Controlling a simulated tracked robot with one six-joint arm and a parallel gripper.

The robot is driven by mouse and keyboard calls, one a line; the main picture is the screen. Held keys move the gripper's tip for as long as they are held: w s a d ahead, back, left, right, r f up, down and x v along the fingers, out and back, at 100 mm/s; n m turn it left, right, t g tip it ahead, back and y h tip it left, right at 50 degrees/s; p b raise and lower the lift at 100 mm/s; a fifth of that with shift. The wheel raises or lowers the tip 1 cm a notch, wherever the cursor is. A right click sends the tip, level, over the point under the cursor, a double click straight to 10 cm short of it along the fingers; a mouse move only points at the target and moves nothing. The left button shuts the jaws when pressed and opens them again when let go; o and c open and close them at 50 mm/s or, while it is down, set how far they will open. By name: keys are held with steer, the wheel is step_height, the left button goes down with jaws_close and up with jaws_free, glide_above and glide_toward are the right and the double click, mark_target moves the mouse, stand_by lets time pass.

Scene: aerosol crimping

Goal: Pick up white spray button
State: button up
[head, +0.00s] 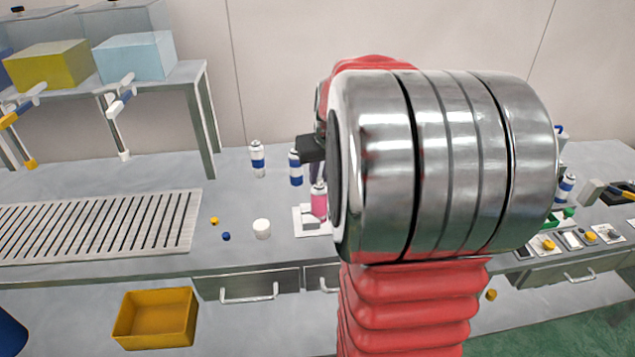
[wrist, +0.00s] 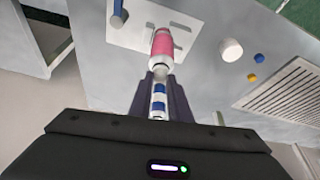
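A pink can (head: 319,203) stands upright on a white plate (head: 312,222), partly hidden by my arm. It also shows in the wrist view (wrist: 162,45), its pale top toward my fingertips. My gripper (wrist: 161,76) seems open, its two dark fingers apart with blue-and-white banding (wrist: 158,100) visible between them. I cannot tell whether anything touches the fingers. In the head view my arm hides most of the gripper. A short white cylinder (head: 262,229) stands left of the pink can and shows in the wrist view (wrist: 231,50). I see no clearly identifiable white spray button.
Small orange (head: 214,221) and blue (head: 226,236) pieces lie left of the cylinder. Blue-and-white cans (head: 257,160) (head: 296,168) stand behind. A slatted rack (head: 95,228) is at left. A yellow bin (head: 155,318) is below the table front. Small parts and fixtures fill the right.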

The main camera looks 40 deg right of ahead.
mark_target(320, 181)
jaws_close()
step_height(320, 181, up, 10)
stand_by(0.7)
steer(key=shift+r, duration=0.75)
stand_by(1.1)
steer(key=shift+r, duration=0.35)
steer(key=shift+r, duration=0.35)
steer(key=shift+r, duration=0.35)
steer(key=shift+r, duration=0.6)
